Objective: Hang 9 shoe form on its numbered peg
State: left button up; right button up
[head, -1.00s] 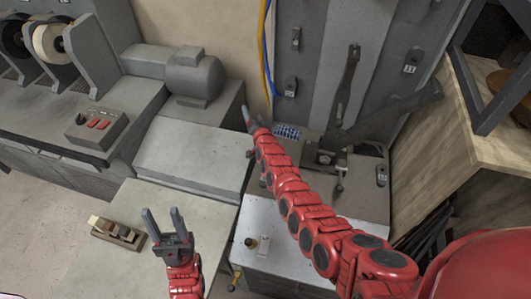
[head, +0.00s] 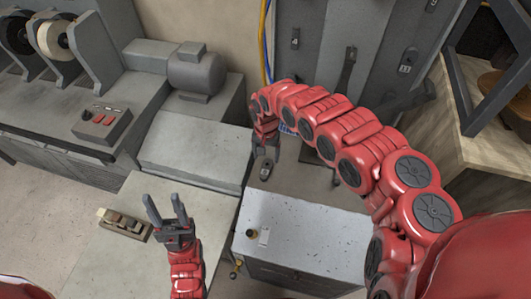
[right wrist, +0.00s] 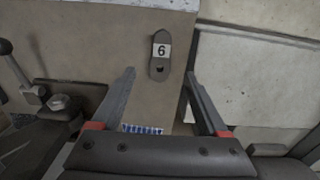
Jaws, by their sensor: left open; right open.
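I cannot make out a shoe form marked 9 or a peg marked 9 in either view. In the right wrist view, a dark oblong plate with a white label reading 6 (right wrist: 160,50) sits on a brownish grey surface. My right gripper (right wrist: 160,76) is open and empty, its two fingers pointing toward that plate. In the head view my right arm bends over the machine corner and hides part of it. A dark plate labelled 11 (head: 406,61) is on the grey back panel. My left gripper (head: 166,201) is open and empty above the pale table.
A small wood-and-metal tool (head: 124,223) lies left of my left gripper. A control box with red buttons (head: 102,123) and a motor (head: 196,75) stand at the back left. A white-topped cabinet (head: 310,235) is front centre. A wooden shelf (head: 480,130) stands at right.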

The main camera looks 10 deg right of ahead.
aim_at(266, 169)
notch_tip(266, 169, down, 9)
jog(key=b, duration=0.6)
jog(key=shift+r, duration=0.2)
jog(key=shift+c, duration=0.4)
grip_shut()
dwell(0.7)
jog(key=shift+r, duration=0.1)
dwell(0.4)
jog(key=shift+r+p, duration=1.7)
jog(key=shift+r, duration=0.3)
